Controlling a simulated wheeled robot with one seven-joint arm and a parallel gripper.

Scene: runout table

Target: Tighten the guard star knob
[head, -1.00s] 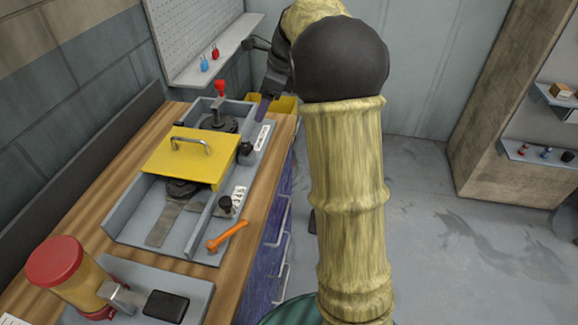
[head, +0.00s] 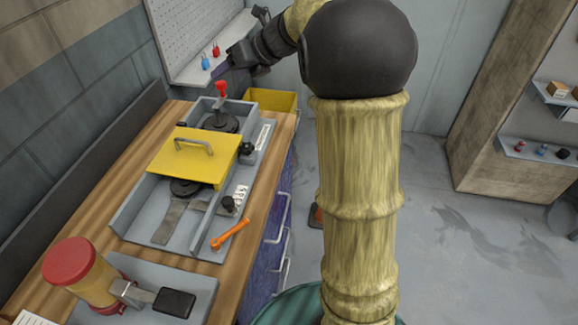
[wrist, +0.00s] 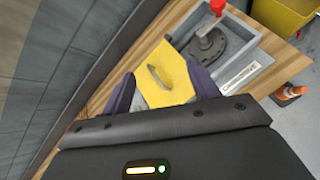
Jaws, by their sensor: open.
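The yellow guard (head: 190,157) with a grey handle sits over the grey machine bed on the bench; it also shows between my fingers in the wrist view (wrist: 158,92). A dark knob (head: 247,148) is at the guard's right edge, and another dark knob (head: 228,203) stands nearer on the right rail. I cannot tell from their shape which is the star knob. My gripper (head: 219,69) is open and empty, raised beyond the machine near the wall shelf, apart from both knobs. Its purple fingers (wrist: 162,82) are spread in the wrist view.
A red-topped knob (head: 221,90) stands upright at the machine's far end. An orange wrench (head: 230,234) lies at the near right. A red-lidded jar (head: 80,275) stands in front. A yellow bin (head: 272,100) is behind, and an orange cone (wrist: 288,93) is on the floor.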

